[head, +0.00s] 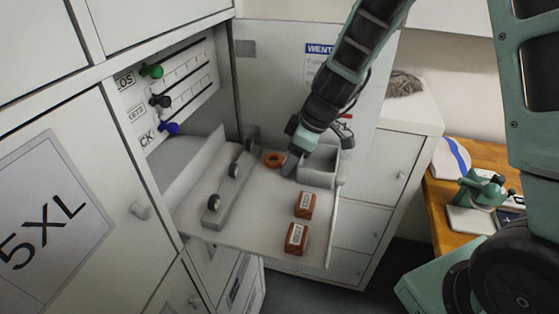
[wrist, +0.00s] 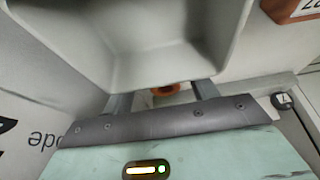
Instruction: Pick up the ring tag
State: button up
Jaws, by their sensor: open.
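The ring tag is likely the orange ring (head: 273,160) lying on the pale fold-down shelf (head: 262,205), near its back. My gripper (head: 290,165) is low over the shelf, just right of the ring, pointing down. In the wrist view, my gripper (wrist: 162,95) has its two fingers apart. A bit of orange (wrist: 165,89), probably the ring, shows beyond and between them. Most of it is hidden by the grey bin's edge and the gripper body. I cannot tell whether the fingers touch it.
A grey open bin (head: 319,168) stands close right of my gripper. Two labelled orange-brown blocks (head: 305,205) (head: 296,238) sit at the shelf's front right. A grey bar with black discs (head: 228,190) runs along the left. Green, black and blue pegs (head: 168,128) are on the panel.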

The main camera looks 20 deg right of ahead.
jog(key=c, duration=1.1)
jog(key=shift+o, duration=0.2)
jog(key=shift+r, duration=0.1)
notch_tip(320, 180, up, 28)
jog(key=b, duration=0.3)
jog(key=shift+b, duration=0.3)
